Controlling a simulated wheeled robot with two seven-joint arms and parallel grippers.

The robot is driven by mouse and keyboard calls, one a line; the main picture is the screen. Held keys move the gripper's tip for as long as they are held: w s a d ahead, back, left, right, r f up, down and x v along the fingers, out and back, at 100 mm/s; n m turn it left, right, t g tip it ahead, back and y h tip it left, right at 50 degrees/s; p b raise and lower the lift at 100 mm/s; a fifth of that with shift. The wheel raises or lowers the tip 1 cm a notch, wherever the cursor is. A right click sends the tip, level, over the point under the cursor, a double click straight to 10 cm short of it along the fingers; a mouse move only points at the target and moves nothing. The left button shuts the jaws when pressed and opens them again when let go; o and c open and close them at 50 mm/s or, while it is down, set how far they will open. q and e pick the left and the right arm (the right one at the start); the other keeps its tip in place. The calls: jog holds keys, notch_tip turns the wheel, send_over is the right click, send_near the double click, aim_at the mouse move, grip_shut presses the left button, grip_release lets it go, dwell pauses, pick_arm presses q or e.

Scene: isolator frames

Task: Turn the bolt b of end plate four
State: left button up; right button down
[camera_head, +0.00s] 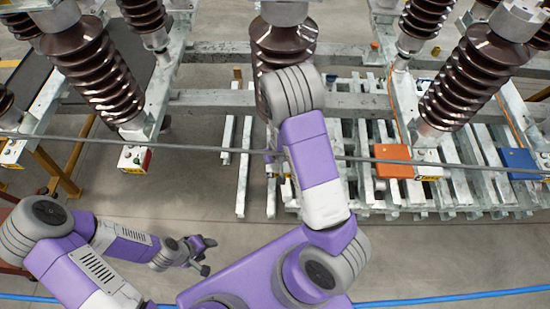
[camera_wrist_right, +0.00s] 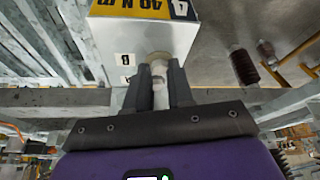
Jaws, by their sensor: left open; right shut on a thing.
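End plate four (camera_wrist_right: 145,38) is a pale box-like block in the right wrist view, with a yellow "40 N m" label and a "4" on its upper face. The face towards me carries a "B" mark, and bolt b (camera_wrist_right: 158,58) sticks out beside it. My right gripper (camera_wrist_right: 158,80) is shut on the bolt, with one dark finger on each side of it. In the head view my right arm hides that gripper and bolt. My left gripper (camera_head: 200,256) is open and empty, low over the floor and away from the plates.
Brown ribbed insulators (camera_head: 92,72) stand on grey metal beams. An orange block (camera_head: 393,161) and a blue block (camera_head: 520,161) sit by the slatted metal frame at the right. A grey cable (camera_head: 215,147) crosses the view. A blue line (camera_head: 430,300) runs along the floor, which is open around my left gripper.

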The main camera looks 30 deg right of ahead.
jog(key=n, duration=0.1)
jog(key=n+y+b, duration=0.1)
jog(key=n, duration=0.1)
jog(key=shift+d+n+y, duration=0.4)
jog(key=shift+n+y, duration=0.3)
jog(key=shift+n, duration=0.6)
jog(key=shift+r+n+p, duration=0.1)
jog(key=shift+n+p, duration=0.2)
jog(key=shift+n, duration=0.1)
jog(key=n+y+p, duration=0.1)
jog(key=n+p, duration=0.2)
jog(key=p, duration=0.1)
jog(key=n+g+y+p, duration=0.1)
jog(key=n+p, duration=0.1)
jog(key=p, duration=0.2)
jog(key=shift+w+d+r+n, duration=0.15)
jog(key=shift+d+n, duration=0.05)
jog(key=shift+n, duration=0.2)
jog(key=shift+f+n+g+y+p, duration=0.15)
jog(key=shift+n+g+p, duration=0.15)
jog(key=shift+n+p, duration=0.35)
jog(key=shift+f+n+g+y+p, duration=0.15)
jog(key=shift+n+g+p, duration=0.15)
jog(key=shift+n+p, duration=0.3)
jog(key=c, duration=1.3)
grip_release()
jog(key=shift+w, duration=0.1)
jog(key=shift+o, duration=0.2)
